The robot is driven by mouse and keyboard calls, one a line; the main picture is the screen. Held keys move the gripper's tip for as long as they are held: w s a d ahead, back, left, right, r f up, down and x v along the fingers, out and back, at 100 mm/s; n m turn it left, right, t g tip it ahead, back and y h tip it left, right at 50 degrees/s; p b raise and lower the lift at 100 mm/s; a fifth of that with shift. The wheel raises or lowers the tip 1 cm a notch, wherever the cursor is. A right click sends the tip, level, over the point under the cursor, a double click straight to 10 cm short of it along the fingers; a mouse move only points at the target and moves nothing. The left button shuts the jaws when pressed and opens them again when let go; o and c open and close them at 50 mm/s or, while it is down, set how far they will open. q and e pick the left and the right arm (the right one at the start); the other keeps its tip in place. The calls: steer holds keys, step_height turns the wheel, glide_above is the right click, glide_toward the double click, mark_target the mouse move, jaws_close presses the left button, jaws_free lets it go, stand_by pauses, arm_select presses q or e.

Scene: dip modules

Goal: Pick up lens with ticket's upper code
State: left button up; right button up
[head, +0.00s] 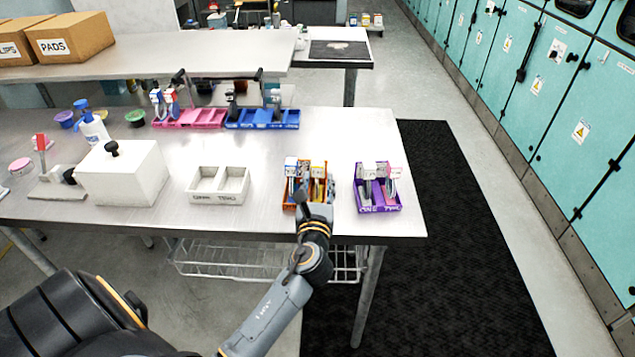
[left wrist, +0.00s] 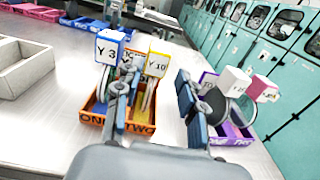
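Upright lenses with coded square tags stand in the orange two-part bin (left wrist: 88,118). One has a blue-edged tag reading Y 3 (left wrist: 108,50), another a yellow tag reading Y 10 (left wrist: 157,64). The purple bin (head: 380,209) to the right holds lenses with a white tag (left wrist: 233,80) and a pink tag (left wrist: 264,88); their codes are too small to read. My left gripper (head: 314,207) is at the orange bin's front. In the left wrist view its fingers (left wrist: 158,85) are apart, with the Y 10 lens beyond the gap. I cannot make out a ticket. My right gripper is out of view.
An empty white two-part tray (head: 219,197) and a white box with a black knob (head: 121,176) stand to the left. Pink (head: 189,124) and blue (head: 262,126) bins with more pieces stand behind. The table between the orange and white bins is clear.

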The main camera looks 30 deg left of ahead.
mark_target(317, 171)
arm_select(q)
steer(key=shift+p+x, duration=0.6)
steer(key=shift+x, duration=2.4)
steer(key=shift+s+a+r, duration=0.1)
steer(key=shift+s+r, duration=0.05)
steer(key=shift+r, duration=0.05)
jaws_close()
